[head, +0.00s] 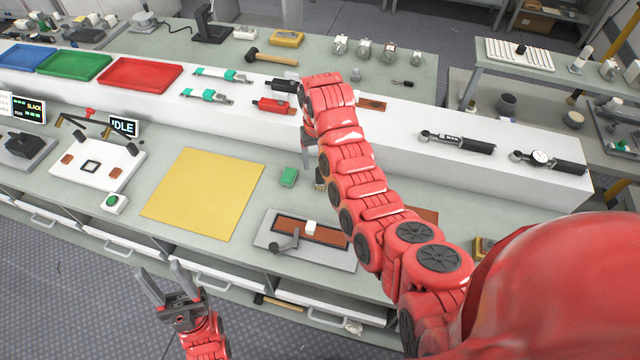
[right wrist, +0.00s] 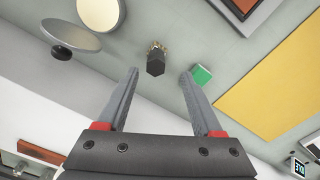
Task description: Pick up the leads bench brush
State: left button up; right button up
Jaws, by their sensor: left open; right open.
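A small upright object with a dark block and a brassy, bristly end (right wrist: 155,62), which looks like the bench brush, stands on the grey-green bench in the right wrist view. It lies between the lines of my open right fingers (right wrist: 159,73), just beyond their tips, apparently untouched. In the head view it shows only partly (head: 320,184), beside my right arm. My right gripper (head: 308,158) is partly hidden by its own wrist there, above the bench. My left gripper (head: 163,272) is open and empty, in front of the bench's front edge.
A green block (head: 288,177) lies close left of the brush, near a yellow mat (head: 204,193). A grey fixture with a brown strip (head: 268,240) is in front. Behind runs a raised white shelf (head: 395,135) with tools and a red tray (head: 140,75). Round discs (right wrist: 100,12) show in the right wrist view.

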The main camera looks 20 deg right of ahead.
aim_at(320, 175)
jog(key=shift+s+f, duration=0.15)
jog(key=shift+f, duration=0.7)
jog(key=shift+f+p, duration=0.3)
jog(key=shift+p, duration=0.35)
jog(key=f+p, duration=0.2)
jog(key=f, duration=0.1)
jog(key=shift+d, duration=0.3)
jog(key=shift+f, duration=0.95)
grip_shut()
